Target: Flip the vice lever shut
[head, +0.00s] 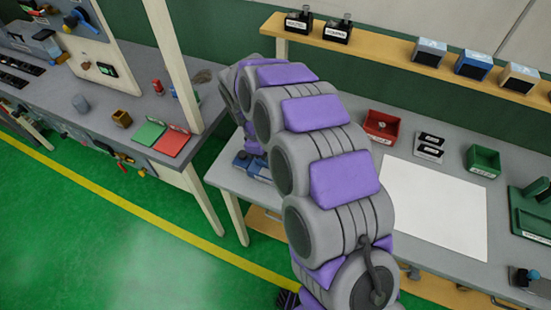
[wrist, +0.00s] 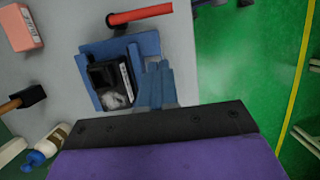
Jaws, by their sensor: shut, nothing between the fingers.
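The blue vice (wrist: 86,72) sits near the bench edge in the wrist view, with a black labelled block (wrist: 112,80) within its blue frame. A red lever (wrist: 142,15) lies across the top of that view, dark at its left end. I cannot tell how far it is turned. My gripper (wrist: 157,66) shows as two blue-grey fingers close together, reaching up from a black bar. It is shut and empty, beside the block and apart from the lever in the picture. In the head view, part of the blue vice (head: 250,165) shows left of my arm, which hides my gripper.
A pink box (wrist: 18,28), a hammer (wrist: 22,100) and a white bottle (wrist: 62,142) are at the left of the wrist view. Green floor lies beyond the bench edge. Right of my arm are a red bin (head: 382,126), a white sheet (head: 430,208) and a green bin (head: 483,160).

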